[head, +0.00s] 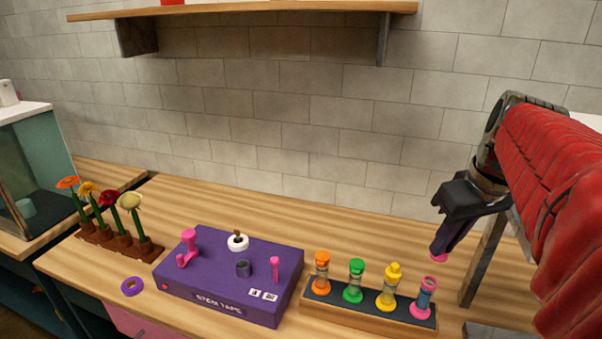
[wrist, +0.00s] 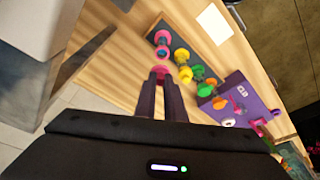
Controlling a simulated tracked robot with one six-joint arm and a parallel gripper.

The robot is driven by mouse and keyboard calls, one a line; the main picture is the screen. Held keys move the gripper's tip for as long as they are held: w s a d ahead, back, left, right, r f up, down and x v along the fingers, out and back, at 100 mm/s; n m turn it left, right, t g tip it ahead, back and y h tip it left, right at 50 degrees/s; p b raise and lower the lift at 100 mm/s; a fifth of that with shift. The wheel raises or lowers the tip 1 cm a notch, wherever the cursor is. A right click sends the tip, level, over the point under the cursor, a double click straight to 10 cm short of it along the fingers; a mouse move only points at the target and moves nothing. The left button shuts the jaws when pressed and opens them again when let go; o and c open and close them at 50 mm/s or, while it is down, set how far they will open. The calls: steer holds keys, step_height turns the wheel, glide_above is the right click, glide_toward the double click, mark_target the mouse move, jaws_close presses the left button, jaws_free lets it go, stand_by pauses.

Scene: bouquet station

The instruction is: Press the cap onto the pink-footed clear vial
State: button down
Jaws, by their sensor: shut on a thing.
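My gripper (head: 441,246) is shut on a small pink cap (head: 439,259), which sticks out just past the fingertips. The cap also shows between the fingertips in the wrist view (wrist: 160,70). The pink-footed clear vial (head: 425,297) stands upright at the right end of the dark-topped wooden rack (head: 369,311), with something blue inside it and a pinkish top edge. The cap is above the rack's right end, apart from the vial. In the wrist view the vial (wrist: 162,39) is beyond the cap.
Vials with orange (head: 322,273), green (head: 354,281) and yellow (head: 389,288) caps stand in the same rack. A purple stem tape station (head: 229,292) is left of it, with a purple tape roll (head: 132,286) beside it. Potted flowers (head: 110,222) stand farther left. Bench behind the rack is clear.

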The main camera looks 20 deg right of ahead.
mark_target(442, 261)
steer(key=shift+f, duration=0.1)
steer(key=shift+f, duration=3.1)
steer(key=shift+f, duration=0.1)
stand_by(0.5)
steer(key=c, duration=1.8)
jaws_free()
steer(key=shift+o, duration=0.8)
steer(key=o, duration=0.4)
steer(key=shift+c, duration=0.2)
